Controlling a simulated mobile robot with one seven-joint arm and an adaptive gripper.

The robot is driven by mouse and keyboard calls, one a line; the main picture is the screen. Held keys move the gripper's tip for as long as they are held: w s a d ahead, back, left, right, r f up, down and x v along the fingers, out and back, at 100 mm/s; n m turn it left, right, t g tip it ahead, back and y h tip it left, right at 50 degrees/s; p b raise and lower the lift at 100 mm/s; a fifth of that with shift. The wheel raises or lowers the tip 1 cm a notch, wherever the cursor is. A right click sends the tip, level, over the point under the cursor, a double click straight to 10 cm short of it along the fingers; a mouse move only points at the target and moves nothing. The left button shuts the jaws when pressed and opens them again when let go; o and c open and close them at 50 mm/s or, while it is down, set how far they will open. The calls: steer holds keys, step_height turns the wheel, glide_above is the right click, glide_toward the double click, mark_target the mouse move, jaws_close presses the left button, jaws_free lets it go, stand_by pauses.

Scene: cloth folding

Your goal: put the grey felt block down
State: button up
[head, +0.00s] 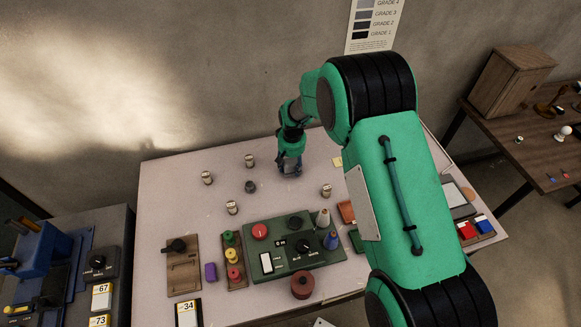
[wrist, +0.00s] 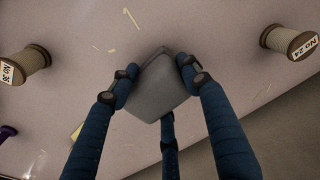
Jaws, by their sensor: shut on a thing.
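The grey felt block (wrist: 158,90) is held between the blue fingers of my gripper (wrist: 155,80) in the wrist view. The block looks tilted, with its wide face toward the camera. In the head view my gripper (head: 289,168) is over the back part of the pale table (head: 180,215), near the wall side. The block shows there as a small grey shape (head: 288,165) among the fingers. I cannot tell whether its lower edge touches the table.
Several thread spools stand around my gripper, including one at the right (head: 326,190) and one at the left (head: 250,160). A small dark item (head: 251,186) is just left of it. A green control box (head: 280,247) sits in front. Bare tabletop lies between the spools.

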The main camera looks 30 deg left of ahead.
mark_target(292, 163)
steer(key=shift+f, duration=0.25)
steer(key=o, duration=1.3)
steer(key=r, duration=0.4)
steer(key=r+p, duration=0.1)
steer(key=r, duration=0.3)
steer(key=r+p, duration=0.1)
steer(key=r, duration=0.3)
steer(key=shift+s+d+r, duration=0.1)
steer(key=shift+s+d, duration=0.2)
steer(key=shift+d, duration=0.05)
